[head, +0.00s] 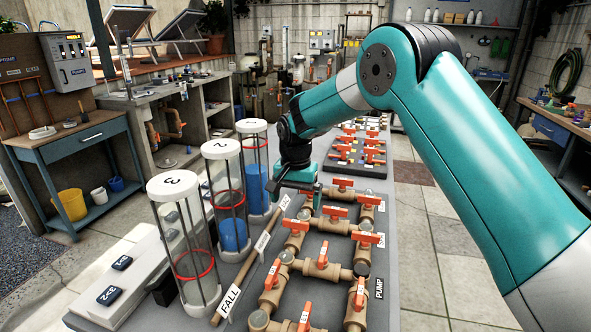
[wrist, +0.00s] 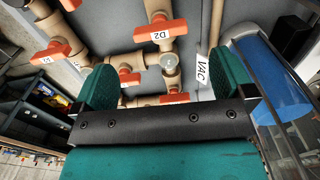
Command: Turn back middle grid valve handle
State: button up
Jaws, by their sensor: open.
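The valve grid is tan pipes with orange handles on the grey bench. In the head view, a back middle handle (head: 343,182) lies crosswise, just right of my gripper (head: 298,196). In the wrist view, my gripper (wrist: 165,82) is open, its two teal fingers wide apart and nothing held. An orange handle (wrist: 160,99) shows between the fingers, partly hidden by the gripper body. A handle marked D2 (wrist: 160,33) and another orange handle (wrist: 124,69) lie beyond it. I cannot tell which wrist-view handle matches the back middle one.
Clear cylinders with red rings (head: 231,190) stand left of the grid; a blue one (wrist: 275,80) is close beside my right finger. A wooden bar (head: 250,262) with labels lies between cylinders and grid. More orange-handled valves (head: 358,150) sit behind. A VAC label (wrist: 202,70) is near the right finger.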

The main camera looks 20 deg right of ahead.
aim_at(296, 221)
notch_tip(296, 221, up, 10)
jog(key=shift+r+b, duration=0.2)
jog(key=shift+b, duration=0.25)
